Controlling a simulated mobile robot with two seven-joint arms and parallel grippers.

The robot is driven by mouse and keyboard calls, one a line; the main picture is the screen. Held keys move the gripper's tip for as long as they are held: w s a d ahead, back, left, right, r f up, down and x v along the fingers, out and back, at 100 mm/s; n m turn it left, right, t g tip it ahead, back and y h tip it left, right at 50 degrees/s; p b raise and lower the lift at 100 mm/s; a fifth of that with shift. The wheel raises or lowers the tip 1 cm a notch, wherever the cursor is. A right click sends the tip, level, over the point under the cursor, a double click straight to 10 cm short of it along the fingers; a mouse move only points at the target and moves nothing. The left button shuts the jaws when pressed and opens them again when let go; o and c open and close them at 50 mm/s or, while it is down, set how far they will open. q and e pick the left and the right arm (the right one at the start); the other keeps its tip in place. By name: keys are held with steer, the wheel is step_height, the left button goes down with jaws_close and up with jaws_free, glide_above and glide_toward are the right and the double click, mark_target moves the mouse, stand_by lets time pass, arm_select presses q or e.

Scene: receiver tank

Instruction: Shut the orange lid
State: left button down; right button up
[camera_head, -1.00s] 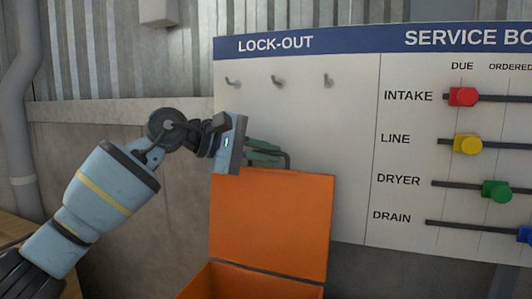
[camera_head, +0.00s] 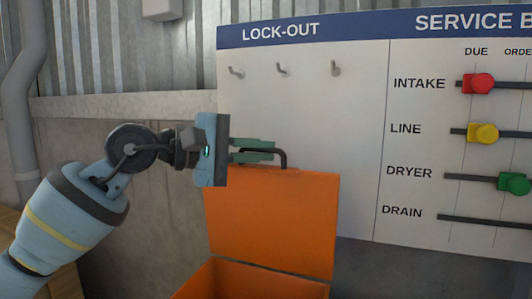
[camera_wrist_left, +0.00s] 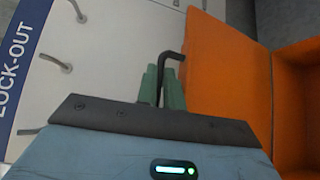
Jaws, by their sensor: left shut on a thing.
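The orange lid (camera_head: 272,219) stands raised, close to upright, at the back of the orange box (camera_head: 255,283), whose inside shows below it. The lid also shows in the left wrist view (camera_wrist_left: 226,73), with the box (camera_wrist_left: 298,100) at the right. A dark bent handle (camera_head: 284,156) sits on the lid's top edge. My left gripper (camera_head: 268,150) is shut on this handle, with its green fingers at the handle's left part; in the left wrist view the handle (camera_wrist_left: 172,56) rises between the fingers (camera_wrist_left: 163,85). My right gripper is not in view.
A white board (camera_head: 300,110) stands behind the lid, with empty hooks (camera_head: 282,69) on its lock-out part. Coloured sliders, such as the red one (camera_head: 478,83), sit on dark rails at the right. A grey pipe (camera_head: 32,100) runs down the wall at the left.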

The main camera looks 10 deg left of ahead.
arm_select(q)
steer(key=s+a+f+m+t+h+b, duration=0.1)
steer(key=s+f+m+h+b, duration=0.1)
steer(key=s+b, duration=0.4)
steer(key=shift+s+a+f+m, duration=0.35)
steer(key=shift+s+f+m, duration=0.2)
steer(key=shift+s, duration=0.65)
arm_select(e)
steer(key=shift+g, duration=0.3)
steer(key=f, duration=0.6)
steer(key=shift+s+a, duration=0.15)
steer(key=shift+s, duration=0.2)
arm_select(q)
steer(key=shift+r, duration=0.1)
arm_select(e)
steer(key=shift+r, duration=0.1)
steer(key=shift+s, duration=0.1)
arm_select(q)
steer(key=c, duration=1.8)
jaws_free()
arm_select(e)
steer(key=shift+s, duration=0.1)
